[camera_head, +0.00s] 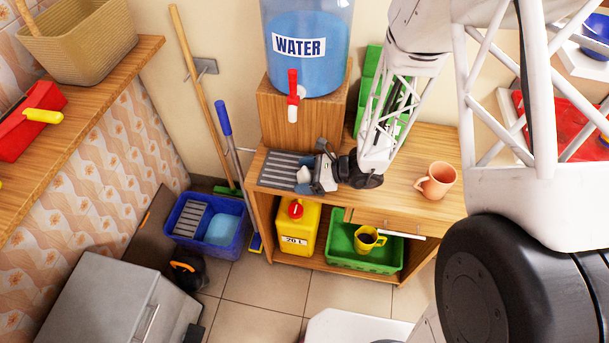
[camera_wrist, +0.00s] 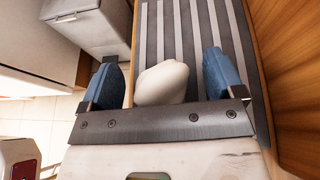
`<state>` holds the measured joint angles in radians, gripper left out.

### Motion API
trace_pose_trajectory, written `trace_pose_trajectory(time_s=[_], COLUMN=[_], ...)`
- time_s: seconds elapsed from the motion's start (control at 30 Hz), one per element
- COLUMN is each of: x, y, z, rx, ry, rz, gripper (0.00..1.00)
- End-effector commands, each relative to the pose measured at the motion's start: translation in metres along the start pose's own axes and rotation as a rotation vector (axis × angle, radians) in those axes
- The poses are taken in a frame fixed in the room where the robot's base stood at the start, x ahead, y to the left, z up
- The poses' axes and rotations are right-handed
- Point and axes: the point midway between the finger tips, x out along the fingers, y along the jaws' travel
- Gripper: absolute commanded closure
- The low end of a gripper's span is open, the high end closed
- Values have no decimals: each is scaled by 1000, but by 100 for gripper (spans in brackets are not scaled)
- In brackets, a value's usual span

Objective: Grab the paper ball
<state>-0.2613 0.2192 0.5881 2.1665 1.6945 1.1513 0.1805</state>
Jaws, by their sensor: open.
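The paper ball (camera_wrist: 163,83) is a crumpled white lump. In the wrist view it sits between the two blue fingers of my gripper (camera_wrist: 162,72), with a gap on each side, wider on the right. In the head view the ball (camera_head: 303,175) shows as a small white shape at the tips of my gripper (camera_head: 306,172), over the right end of the grey slatted drip tray (camera_head: 278,170). My gripper is open around the ball. Whether the ball rests on the tray is hard to tell.
The wooden water stand (camera_head: 300,105) with the water tank (camera_head: 305,45) and red tap (camera_head: 293,88) rises behind the tray. An orange mug (camera_head: 436,181) stands on the counter (camera_head: 405,197) at right. Below are a yellow canister (camera_head: 297,229) and a green crate (camera_head: 345,256).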

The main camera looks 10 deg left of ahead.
Motion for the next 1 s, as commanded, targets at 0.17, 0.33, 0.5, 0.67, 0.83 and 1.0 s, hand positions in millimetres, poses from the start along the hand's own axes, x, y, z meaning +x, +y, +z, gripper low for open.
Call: trace_pose_trajectory(time_s=[0.17,0.33,0.5,0.67,0.83,1.0], x=[0,0,0,0,0,0], y=[0,0,0,0,0,0], z=[0,0,0,0,0,0], rx=[0,0,0,0,0,0], ry=[0,0,0,0,0,0], rz=[-1,-1,-1,-1,-1,-1], gripper=[13,13,13,30,56,65])
